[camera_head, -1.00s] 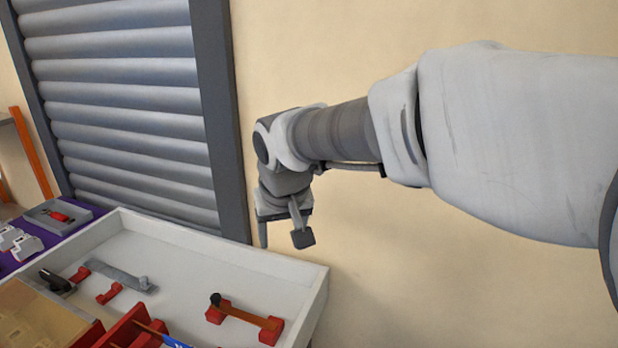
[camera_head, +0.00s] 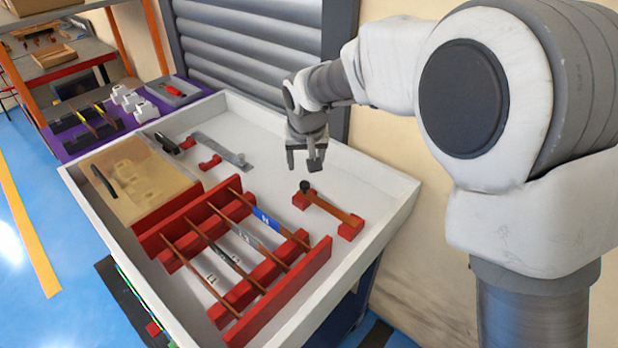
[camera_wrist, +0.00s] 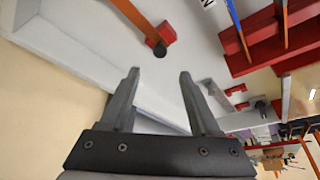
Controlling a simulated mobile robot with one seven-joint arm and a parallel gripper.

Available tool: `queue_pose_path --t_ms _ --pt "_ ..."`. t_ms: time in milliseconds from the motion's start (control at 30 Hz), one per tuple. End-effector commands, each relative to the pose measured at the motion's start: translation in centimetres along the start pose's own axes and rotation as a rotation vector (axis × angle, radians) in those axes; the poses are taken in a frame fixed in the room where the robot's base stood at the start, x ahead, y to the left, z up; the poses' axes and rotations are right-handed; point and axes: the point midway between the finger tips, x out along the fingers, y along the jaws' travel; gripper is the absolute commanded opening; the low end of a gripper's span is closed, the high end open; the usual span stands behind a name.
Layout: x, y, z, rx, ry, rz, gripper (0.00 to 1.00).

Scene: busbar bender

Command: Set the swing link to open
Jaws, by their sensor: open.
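The likely swing link is a copper bar (camera_head: 333,210) with a black knob (camera_head: 305,186) at one end. It lies across two red blocks in the white tray, one under each end. In the wrist view the bar (camera_wrist: 137,18) and its knob (camera_wrist: 160,52) show just beyond my fingertips. My gripper (camera_head: 303,165) points down, open and empty, above the tray near the knob end. Its two fingers (camera_wrist: 159,75) are spread in the wrist view, with the knob between and beyond them. No contact with the bar shows.
A grey bar (camera_head: 219,148) with red blocks lies at the tray's back left. A red rack (camera_head: 250,240) holding several thin bars fills the front, beside a wooden board (camera_head: 135,178). The white tray's rim (camera_head: 395,215) and the wall bound the right.

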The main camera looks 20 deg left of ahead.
Motion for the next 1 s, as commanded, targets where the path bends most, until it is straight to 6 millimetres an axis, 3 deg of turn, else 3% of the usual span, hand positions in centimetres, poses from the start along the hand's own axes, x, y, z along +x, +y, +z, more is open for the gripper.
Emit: queue_pose_path --t_ms 33,200,433,600,900,1000 --pt "1.5 0.0 0.1 0.0 -0.003 0.001 0.63" --pt "5.1 0.0 0.1 0.0 -0.003 0.0 0.63" --pt "8.9 0.0 0.0 0.001 0.0 0.0 0.63" --pt "10.1 0.1 0.0 0.001 0.0 0.0 0.63" --pt "10.3 0.0 -0.1 0.001 0.001 0.0 0.63" --pt "10.3 0.0 -0.1 0.001 0.001 0.0 0.49"
